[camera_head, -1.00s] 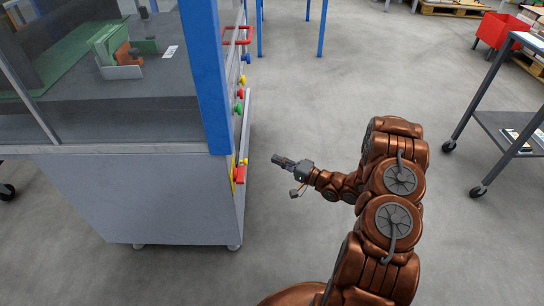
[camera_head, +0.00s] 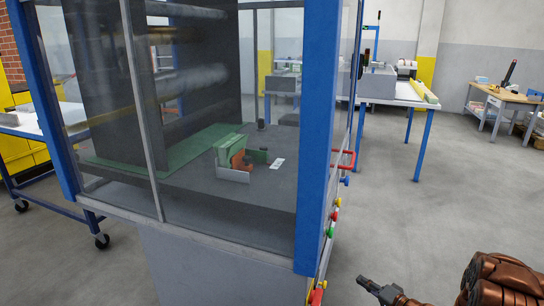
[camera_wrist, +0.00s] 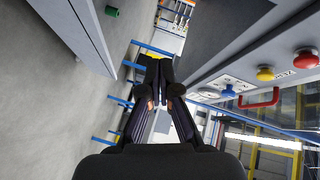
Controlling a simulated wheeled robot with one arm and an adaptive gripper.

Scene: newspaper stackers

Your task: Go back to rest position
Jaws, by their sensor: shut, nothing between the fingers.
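My gripper (camera_head: 366,284) shows at the lower right of the head view, beside the right side of the machine. Part of my copper arm is cut off by the frame's lower right corner. In the wrist view my gripper (camera_wrist: 158,62) has its fingers together, with nothing seen between them. The machine (camera_head: 215,265) is a grey, glass-walled cabinet with blue posts. Its side panel carries a red button (camera_wrist: 305,59), a yellow button (camera_wrist: 265,73) and a red handle (camera_wrist: 262,99). These lie to the right of the fingers in the wrist view, apart from them.
Clear grey floor (camera_head: 440,215) lies right of the machine. A white table with blue legs (camera_head: 418,145) stands behind it. A wooden workbench (camera_head: 510,103) is at the far right. A blue wheeled cart (camera_head: 50,190) stands left of the machine.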

